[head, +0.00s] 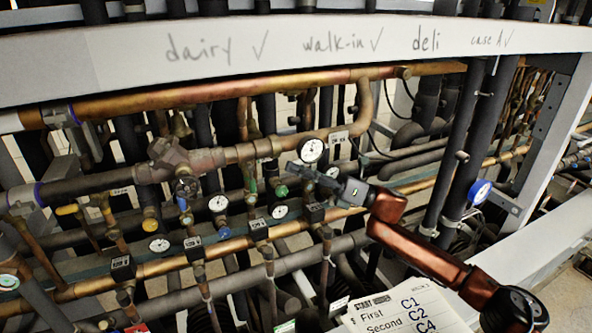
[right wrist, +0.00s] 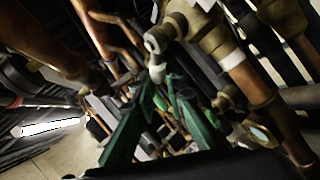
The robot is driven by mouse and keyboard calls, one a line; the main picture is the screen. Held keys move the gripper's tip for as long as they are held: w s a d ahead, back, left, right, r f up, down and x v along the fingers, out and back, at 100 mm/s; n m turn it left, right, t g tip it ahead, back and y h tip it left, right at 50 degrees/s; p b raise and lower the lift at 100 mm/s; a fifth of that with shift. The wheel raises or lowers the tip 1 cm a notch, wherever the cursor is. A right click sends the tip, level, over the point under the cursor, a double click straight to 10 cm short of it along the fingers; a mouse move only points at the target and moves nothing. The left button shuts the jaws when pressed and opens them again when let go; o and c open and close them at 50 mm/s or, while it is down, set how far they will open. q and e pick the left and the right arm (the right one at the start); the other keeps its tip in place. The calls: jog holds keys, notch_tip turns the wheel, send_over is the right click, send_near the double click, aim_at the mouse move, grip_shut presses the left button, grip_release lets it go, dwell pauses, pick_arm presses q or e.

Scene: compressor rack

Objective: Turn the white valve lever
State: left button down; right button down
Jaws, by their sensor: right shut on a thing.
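My right gripper (head: 318,177) reaches in from the lower right in the head view, its fingers among the pipes just below a round white gauge. In the right wrist view its two green fingers (right wrist: 160,88) come close together at their tips. A small pale piece (right wrist: 157,73), which looks like the white valve lever, sits at the fingertips, and the gripper is shut on it. Most of the lever is hidden by the fingers, and its angle is hard to tell. In the head view I cannot make the lever out. My left gripper is not in view.
A white beam (head: 290,55) with handwritten labels crosses the top. Copper pipes (head: 230,90), dark pipes and several gauges (head: 311,150) crowd around the gripper. A brass fitting (right wrist: 200,25) is close above the fingers. A paper list (head: 400,312) is at the bottom.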

jog(key=shift+w+d+f, duration=0.2)
jog(key=shift+w+f, duration=0.05)
jog(key=shift+w, duration=0.15)
jog(key=c, duration=2.3)
grip_release()
jog(key=o, duration=0.3)
jog(key=shift+w+f, duration=0.1)
jog(key=shift+w, duration=0.2)
jog(key=shift+o, duration=0.2)
jog(key=shift+s, duration=0.1)
jog(key=v, duration=1.2)
jog(key=shift+s, duration=0.15)
